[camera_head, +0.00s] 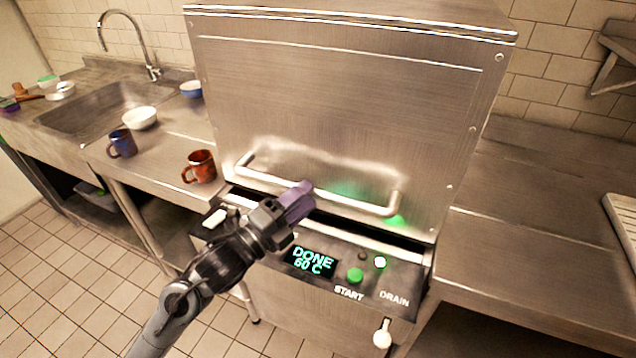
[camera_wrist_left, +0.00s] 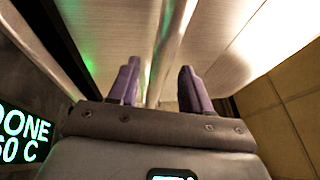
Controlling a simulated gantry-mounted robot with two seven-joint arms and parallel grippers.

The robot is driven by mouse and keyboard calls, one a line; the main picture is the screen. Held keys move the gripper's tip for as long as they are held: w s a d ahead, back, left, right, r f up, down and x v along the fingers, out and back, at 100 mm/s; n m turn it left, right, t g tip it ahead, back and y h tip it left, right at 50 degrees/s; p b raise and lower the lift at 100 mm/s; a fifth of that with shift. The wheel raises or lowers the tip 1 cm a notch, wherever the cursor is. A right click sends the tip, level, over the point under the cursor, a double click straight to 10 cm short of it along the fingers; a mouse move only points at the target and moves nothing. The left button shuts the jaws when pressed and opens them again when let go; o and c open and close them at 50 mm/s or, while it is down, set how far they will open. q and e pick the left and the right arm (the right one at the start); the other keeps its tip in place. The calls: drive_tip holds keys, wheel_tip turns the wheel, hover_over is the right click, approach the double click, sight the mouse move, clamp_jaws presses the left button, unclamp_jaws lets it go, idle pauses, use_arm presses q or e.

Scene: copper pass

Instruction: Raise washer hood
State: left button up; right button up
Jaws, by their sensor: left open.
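The washer hood (camera_head: 340,90) is a large brushed steel box front with a horizontal bar handle (camera_head: 350,203) along its lower edge. The hood is down, with a dark gap between it and the control panel (camera_head: 335,262), whose display reads DONE 60 C. My left gripper (camera_head: 297,203) is at the left-middle part of the handle. In the left wrist view its two purple fingers (camera_wrist_left: 158,88) are apart, and the handle bar (camera_wrist_left: 172,45) runs between them. I cannot tell whether either finger touches the bar. My right gripper is not in view.
A blue mug (camera_head: 122,144), a red mug (camera_head: 200,167) and a white bowl (camera_head: 140,118) stand on the left counter beside the sink (camera_head: 100,108).

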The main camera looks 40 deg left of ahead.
use_arm(q)
drive_tip(key=shift+p+x, duration=0.45)
drive_tip(key=shift+x, duration=1.85)
clamp_jaws()
